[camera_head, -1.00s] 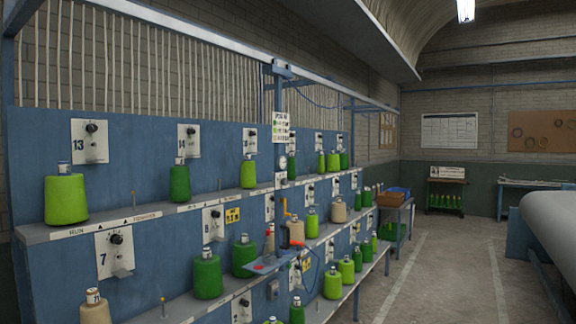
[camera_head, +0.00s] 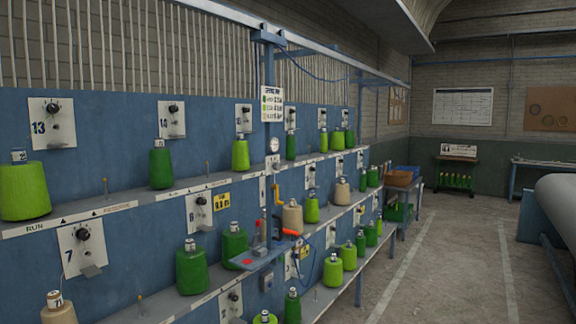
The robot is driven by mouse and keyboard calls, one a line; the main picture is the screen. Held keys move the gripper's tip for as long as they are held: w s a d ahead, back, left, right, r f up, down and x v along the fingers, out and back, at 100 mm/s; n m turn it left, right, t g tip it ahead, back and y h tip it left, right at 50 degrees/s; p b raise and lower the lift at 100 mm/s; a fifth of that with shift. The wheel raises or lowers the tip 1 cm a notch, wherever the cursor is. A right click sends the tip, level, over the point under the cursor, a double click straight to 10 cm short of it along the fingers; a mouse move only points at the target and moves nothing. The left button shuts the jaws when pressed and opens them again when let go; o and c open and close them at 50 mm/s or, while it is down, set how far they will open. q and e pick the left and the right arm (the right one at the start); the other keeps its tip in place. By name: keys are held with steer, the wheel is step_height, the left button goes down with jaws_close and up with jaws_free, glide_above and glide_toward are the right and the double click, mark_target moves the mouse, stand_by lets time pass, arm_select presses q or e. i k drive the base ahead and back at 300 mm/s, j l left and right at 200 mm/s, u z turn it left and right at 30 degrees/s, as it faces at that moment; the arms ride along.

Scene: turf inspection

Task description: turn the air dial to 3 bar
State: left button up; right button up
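A small round white gauge (camera_head: 273,146) sits on the blue upright post (camera_head: 268,90) in the middle of the rack. Its needle and scale are too small to read. I cannot tell which part near it is the air dial. Black knobs on white plates, such as the one on plate 13 (camera_head: 53,122) and the one on plate 7 (camera_head: 82,249), are on the blue panels. Neither of my grippers is in view.
Green and beige yarn cones stand on the rack shelves (camera_head: 120,204). A small blue tray (camera_head: 243,262) juts out below the post, near an orange-handled tool (camera_head: 291,232). A sign (camera_head: 271,104) hangs on the post. Grey floor (camera_head: 450,270) is open to the right.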

mark_target(276, 166)
steer(key=i+l, duration=0.45)
steer(key=i, duration=0.2)
steer(key=i+l, duration=0.45)
steer(key=i, duration=0.2)
steer(key=i+l, duration=0.4)
steer(key=i, duration=0.25)
steer(key=i+u, duration=0.05)
